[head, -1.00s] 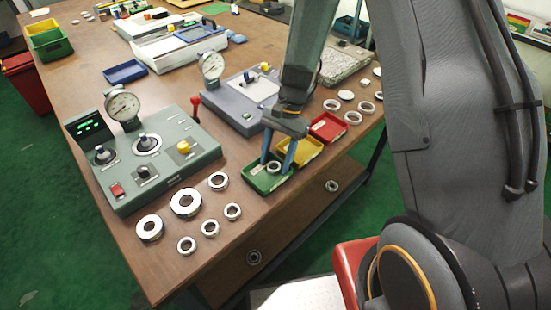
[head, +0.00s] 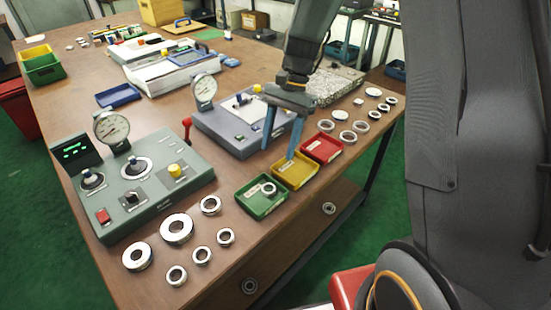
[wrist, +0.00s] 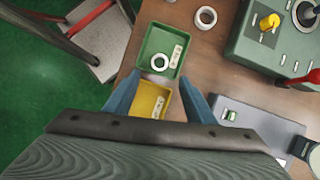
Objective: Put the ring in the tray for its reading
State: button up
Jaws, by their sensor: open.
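A metal ring (head: 268,188) lies in the green tray (head: 246,207); it also shows in the wrist view (wrist: 159,62) inside the green tray (wrist: 145,47), beside a white label. My gripper (head: 278,155) is open and empty, with its blue fingers apart above the yellow tray (head: 298,183). In the wrist view the fingers of my gripper (wrist: 160,101) stand either side of the yellow tray (wrist: 146,93). The red tray (head: 324,157) is next to the yellow one. The green gauge station (head: 150,205) has a dial (head: 112,128) and a lit green display (head: 75,150).
Several loose rings (head: 177,229) lie on the table (head: 205,283) in front of the gauge station. More rings (head: 347,136) lie right of the red tray. A second, grey gauge unit (head: 235,135) stands behind my gripper. A blue tray (head: 118,95) is farther back.

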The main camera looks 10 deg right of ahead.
jog(key=s+d+r+n+t+h, duration=0.1)
jog(key=s+d+n+t, duration=0.1)
jog(key=s, duration=0.4)
jog(key=s+d+r+n+t+h, duration=0.1)
jog(key=s+d+n+t+h, duration=0.1)
jog(key=s+d+n, duration=0.3)
jog(key=shift+s+n, duration=0.95)
jog(key=shift+n, duration=0.05)
